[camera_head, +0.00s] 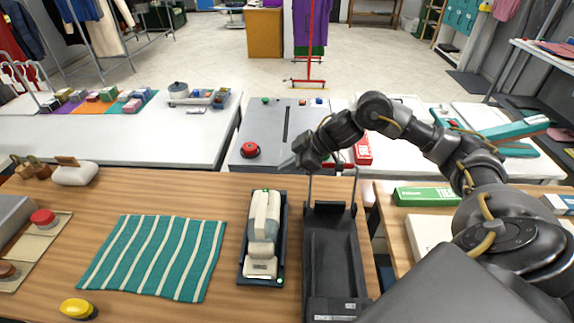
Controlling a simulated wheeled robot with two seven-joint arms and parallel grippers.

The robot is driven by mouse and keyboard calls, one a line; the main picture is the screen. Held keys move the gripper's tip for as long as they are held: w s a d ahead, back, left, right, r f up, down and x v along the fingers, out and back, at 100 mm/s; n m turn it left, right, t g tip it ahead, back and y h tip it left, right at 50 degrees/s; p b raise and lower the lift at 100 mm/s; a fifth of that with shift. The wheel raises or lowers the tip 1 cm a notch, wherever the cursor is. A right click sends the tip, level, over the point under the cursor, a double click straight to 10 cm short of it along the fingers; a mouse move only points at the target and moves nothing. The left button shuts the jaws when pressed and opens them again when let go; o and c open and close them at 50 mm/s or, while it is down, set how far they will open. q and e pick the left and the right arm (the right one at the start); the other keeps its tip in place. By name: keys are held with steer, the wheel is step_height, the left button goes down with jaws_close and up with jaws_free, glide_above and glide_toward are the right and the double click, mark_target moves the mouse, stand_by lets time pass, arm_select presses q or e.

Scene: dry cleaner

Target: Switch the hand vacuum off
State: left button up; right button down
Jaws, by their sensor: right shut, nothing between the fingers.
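What looks like the hand vacuum (263,225), a cream and grey body, lies lengthwise in a dark cradle (242,262) on the wooden counter. A small green light shows at the cradle's lower right corner, and another green spot at its far end. I cannot make out a switch or its position. My right gripper (287,164) reaches in from the right, above the counter's far edge. It is shut and empty, beyond the vacuum's far end and apart from it. My left gripper is out of view.
A black tray-like stand (333,250) with two upright posts is right of the vacuum. A striped green cloth (155,255) lies left, with a yellow object (77,308) in front. A red button (43,218) sits further left. A white table (120,135) stands behind.

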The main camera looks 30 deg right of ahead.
steer(key=p+x, duration=0.1)
steer(key=x, duration=0.6)
steer(key=shift+w+a, duration=0.1)
steer(key=shift+a, duration=0.05)
step_height(320, 180, down, 2)
steer(key=shift+f+p, duration=0.25)
steer(key=shift+p, duration=0.2)
steer(key=shift+d+f, duration=0.2)
steer(key=shift+f, duration=0.35)
steer(key=shift+w+f, duration=0.15)
steer(key=shift+f, duration=0.1)
